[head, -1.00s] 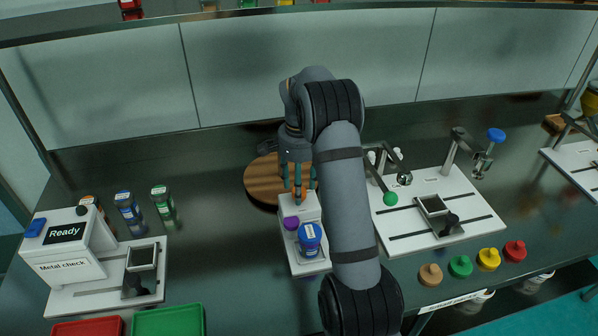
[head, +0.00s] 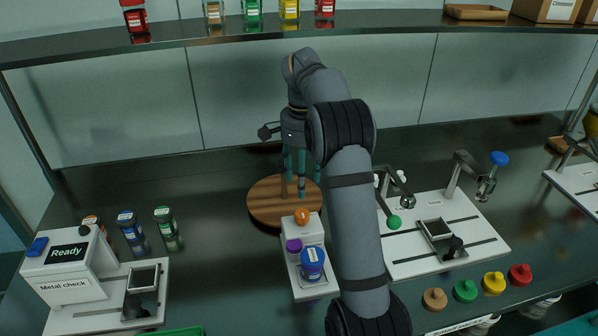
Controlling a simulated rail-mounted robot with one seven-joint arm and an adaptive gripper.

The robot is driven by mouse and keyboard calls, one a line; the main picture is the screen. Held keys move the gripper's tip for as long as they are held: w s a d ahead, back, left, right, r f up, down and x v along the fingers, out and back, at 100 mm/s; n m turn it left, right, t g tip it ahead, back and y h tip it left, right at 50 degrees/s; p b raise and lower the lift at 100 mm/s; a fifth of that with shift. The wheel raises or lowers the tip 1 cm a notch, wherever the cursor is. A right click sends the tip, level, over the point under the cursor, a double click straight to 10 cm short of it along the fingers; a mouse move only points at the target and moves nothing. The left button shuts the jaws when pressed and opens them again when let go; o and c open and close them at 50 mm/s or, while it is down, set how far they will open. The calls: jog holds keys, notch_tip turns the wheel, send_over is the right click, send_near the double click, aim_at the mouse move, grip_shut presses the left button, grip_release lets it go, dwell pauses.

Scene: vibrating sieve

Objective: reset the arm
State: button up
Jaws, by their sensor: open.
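My gripper (head: 300,190) points down over the round wooden board (head: 265,208) at the middle of the bench. Its teal fingers are apart, with nothing seen between them. My arm reaches up from the bottom of the picture and hides part of the bench behind it. Just in front of the board stands a white stand (head: 313,287) with an orange knob (head: 302,216), a purple knob (head: 293,246) and a blue-lidded jar (head: 312,262). The gripper is behind and above this stand, apart from it.
A white metal-check machine (head: 70,275) stands at left, with several jars such as a green-lidded one (head: 166,228) behind it. A sieve station (head: 440,233) is at right, with several coloured lids (head: 465,290) in front. A shelf (head: 380,27) with jars runs above.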

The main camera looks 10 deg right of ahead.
aim_at(302, 213)
notch_tip(302, 213, down, 12)
jog(key=shift+f, duration=0.1)
dwell(0.5)
dwell(0.4)
